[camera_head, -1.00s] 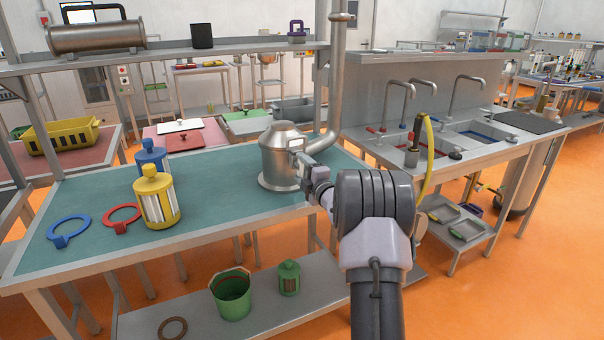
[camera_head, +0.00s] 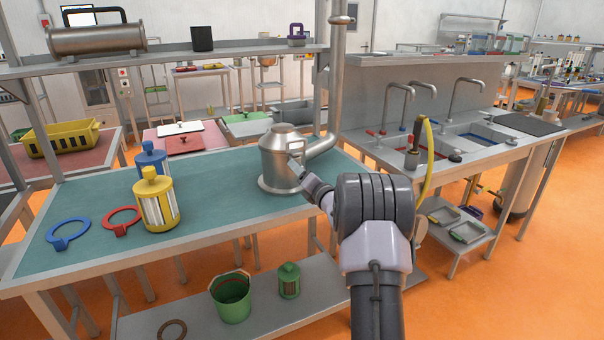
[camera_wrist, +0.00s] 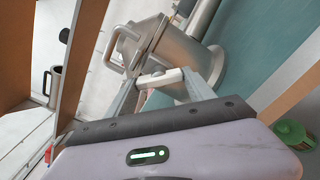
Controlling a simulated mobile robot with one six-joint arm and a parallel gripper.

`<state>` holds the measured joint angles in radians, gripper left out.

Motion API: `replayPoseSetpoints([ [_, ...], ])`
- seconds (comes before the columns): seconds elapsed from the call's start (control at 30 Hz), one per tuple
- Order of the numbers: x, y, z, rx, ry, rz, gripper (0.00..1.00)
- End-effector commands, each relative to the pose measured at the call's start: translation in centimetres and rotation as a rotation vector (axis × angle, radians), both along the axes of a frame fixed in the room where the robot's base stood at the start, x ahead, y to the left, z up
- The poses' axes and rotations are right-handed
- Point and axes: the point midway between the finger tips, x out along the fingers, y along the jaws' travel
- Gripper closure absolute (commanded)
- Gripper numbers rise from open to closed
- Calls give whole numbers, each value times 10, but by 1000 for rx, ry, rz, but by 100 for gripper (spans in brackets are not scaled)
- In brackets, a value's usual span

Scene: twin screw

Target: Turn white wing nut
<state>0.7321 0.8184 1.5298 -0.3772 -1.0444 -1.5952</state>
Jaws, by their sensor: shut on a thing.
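A metal housing (camera_head: 280,150) with a domed lid and a side pipe (camera_head: 321,147) stands on the green table. My gripper (camera_head: 293,162) reaches its front right side. In the wrist view, my gripper (camera_wrist: 162,88) has its two fingers on either end of a white wing nut (camera_wrist: 160,77), shut on it. The wing nut sits in front of the metal housing (camera_wrist: 176,50), which has a looped handle (camera_wrist: 125,46). In the head view my gripper hides the wing nut.
A shelf with a green bucket (camera_head: 231,299) is below. Sinks (camera_head: 485,135) stand right.

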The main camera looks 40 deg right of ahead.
Motion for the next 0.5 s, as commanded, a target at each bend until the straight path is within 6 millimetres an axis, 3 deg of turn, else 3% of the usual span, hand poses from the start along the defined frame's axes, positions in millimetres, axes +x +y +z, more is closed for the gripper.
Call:
replayPoseSetpoints([
  [0.5, 0, 0, -1, -115, 28, 0, 79],
])
